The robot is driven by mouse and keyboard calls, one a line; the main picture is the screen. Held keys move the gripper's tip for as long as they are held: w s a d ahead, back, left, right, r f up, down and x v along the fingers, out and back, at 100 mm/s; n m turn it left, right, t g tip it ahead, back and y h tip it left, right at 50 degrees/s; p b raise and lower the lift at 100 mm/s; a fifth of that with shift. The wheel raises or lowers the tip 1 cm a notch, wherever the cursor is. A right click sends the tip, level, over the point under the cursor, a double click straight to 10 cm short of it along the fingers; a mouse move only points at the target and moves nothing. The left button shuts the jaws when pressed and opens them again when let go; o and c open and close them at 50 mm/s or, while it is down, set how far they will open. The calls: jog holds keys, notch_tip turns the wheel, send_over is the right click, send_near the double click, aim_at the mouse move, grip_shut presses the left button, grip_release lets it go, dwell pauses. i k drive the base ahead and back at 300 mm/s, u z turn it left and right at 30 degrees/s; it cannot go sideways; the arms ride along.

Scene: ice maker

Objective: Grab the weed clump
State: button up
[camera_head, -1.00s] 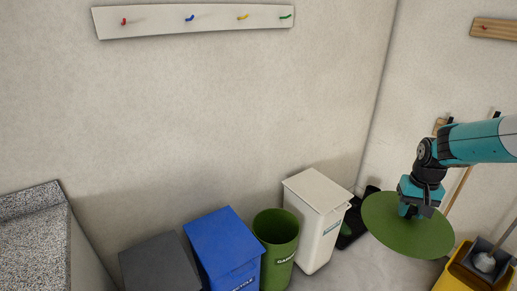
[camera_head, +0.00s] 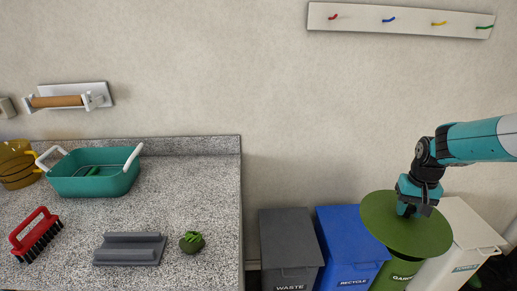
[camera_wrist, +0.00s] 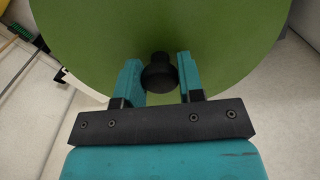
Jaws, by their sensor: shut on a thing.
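The weed clump (camera_head: 192,242) is a small dark round lump with bright green leaves on top. It sits on the speckled counter, right of the grey ridged block. My gripper (camera_head: 408,207) is far to its right, over the bins, shut on the black knob of a round green lid (camera_head: 385,228). In the wrist view the fingers of my gripper (camera_wrist: 158,82) stand on either side of the knob (camera_wrist: 158,72). The green lid (camera_wrist: 90,35) fills much of that view. The clump does not show in the wrist view.
The counter (camera_head: 200,185) holds a teal basin (camera_head: 95,180), a red brush (camera_head: 35,232), a grey ridged block (camera_head: 130,249) and an amber pot (camera_head: 15,165). Grey waste (camera_head: 290,250), blue recycle (camera_head: 347,255), green garden (camera_head: 400,270) and white (camera_head: 468,240) bins stand to its right.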

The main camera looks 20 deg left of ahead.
aim_at(192, 244)
jog(key=u, duration=1.4)
jog(key=i, duration=1)
